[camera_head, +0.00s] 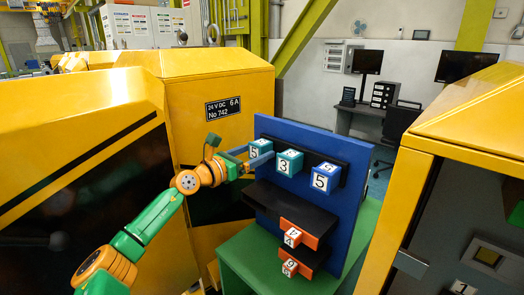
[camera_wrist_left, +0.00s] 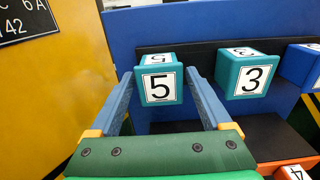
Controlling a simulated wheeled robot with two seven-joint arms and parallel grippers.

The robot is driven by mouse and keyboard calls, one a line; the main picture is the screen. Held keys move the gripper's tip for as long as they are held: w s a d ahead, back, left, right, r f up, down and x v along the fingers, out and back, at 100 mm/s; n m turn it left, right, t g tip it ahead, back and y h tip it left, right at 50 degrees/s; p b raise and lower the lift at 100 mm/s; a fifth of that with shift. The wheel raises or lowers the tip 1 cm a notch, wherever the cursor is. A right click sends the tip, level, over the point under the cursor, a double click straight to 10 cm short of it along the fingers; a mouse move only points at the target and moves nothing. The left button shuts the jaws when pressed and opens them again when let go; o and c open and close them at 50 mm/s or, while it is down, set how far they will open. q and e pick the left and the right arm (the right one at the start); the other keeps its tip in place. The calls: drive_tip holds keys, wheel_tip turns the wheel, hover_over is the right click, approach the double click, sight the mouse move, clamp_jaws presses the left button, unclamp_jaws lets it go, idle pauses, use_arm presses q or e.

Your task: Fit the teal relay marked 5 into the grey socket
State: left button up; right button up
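The teal relay marked 5 (camera_head: 259,151) is at the left end of the upper black shelf on the blue board. In the left wrist view the relay (camera_wrist_left: 159,85) sits between the two blue fingers of my left gripper (camera_wrist_left: 160,78). The fingers flank it with narrow gaps on both sides, so the gripper is open around it. In the head view my left gripper (camera_head: 247,158) reaches it from the left. A grey panel at the right has a square framed recess (camera_head: 487,257) that may be the grey socket. My right gripper is not in view.
A teal relay marked 3 (camera_head: 289,163) and a blue one marked 5 (camera_head: 324,178) stand to the right on the same shelf. Orange blocks (camera_head: 299,235) sit on lower shelves of the blue board (camera_head: 347,220). Yellow housings (camera_head: 215,100) stand on both sides.

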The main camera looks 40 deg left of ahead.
use_arm(q)
drive_tip(key=c, duration=1.1)
drive_tip(key=shift+f+b, duration=0.15)
drive_tip(key=shift+b, duration=0.15)
